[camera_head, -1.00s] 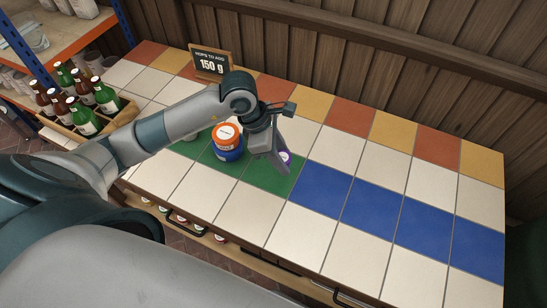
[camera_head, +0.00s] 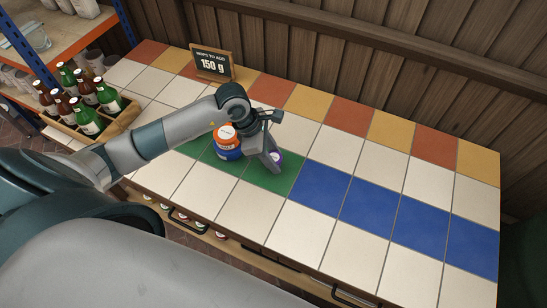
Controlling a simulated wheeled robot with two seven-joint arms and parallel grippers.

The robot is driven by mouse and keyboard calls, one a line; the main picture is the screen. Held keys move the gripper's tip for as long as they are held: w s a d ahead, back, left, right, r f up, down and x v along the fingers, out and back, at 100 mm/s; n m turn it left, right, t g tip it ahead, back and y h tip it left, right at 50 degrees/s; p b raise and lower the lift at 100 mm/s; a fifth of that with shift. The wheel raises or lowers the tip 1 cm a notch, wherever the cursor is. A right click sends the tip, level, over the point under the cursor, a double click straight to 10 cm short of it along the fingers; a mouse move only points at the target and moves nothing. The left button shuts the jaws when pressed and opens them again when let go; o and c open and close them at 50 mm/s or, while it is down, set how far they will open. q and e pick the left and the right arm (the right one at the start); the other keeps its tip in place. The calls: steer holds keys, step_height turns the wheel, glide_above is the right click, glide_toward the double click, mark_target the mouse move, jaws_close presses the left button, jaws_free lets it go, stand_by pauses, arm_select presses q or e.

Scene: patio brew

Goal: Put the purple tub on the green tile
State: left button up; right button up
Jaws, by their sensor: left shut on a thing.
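The purple tub (camera_head: 279,156) shows only in part, as a purple-and-white edge behind my left gripper's fingers. My left gripper (camera_head: 272,158) is shut on it, over the right end of the green tile row. The green tile (camera_head: 264,182) there is partly covered by the gripper. I cannot tell whether the tub touches the tile or is just above it. My right gripper is not in view.
An orange tub (camera_head: 224,132) sits on a blue tub (camera_head: 228,152) on the green tiles, just left of my gripper. Blue tiles (camera_head: 370,205) to the right are clear. A sign (camera_head: 212,65) stands at the back, and a bottle crate (camera_head: 120,122) at the left.

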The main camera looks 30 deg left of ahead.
arm_select(q)
steer(key=shift+f, duration=0.85)
steer(key=o, duration=1.1)
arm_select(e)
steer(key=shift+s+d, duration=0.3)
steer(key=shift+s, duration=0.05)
arm_select(q)
steer(key=shift+r, duration=0.2)
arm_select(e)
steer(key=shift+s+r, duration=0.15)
arm_select(q)
steer(key=shift+r, duration=0.1)
steer(key=b+v, duration=0.1)
steer(key=v, duration=0.2)
steer(key=shift+a+r, duration=0.2)
steer(key=shift+r, duration=0.1)
steer(key=shift+b+v, duration=0.75)
steer(key=shift+v, duration=3.25)
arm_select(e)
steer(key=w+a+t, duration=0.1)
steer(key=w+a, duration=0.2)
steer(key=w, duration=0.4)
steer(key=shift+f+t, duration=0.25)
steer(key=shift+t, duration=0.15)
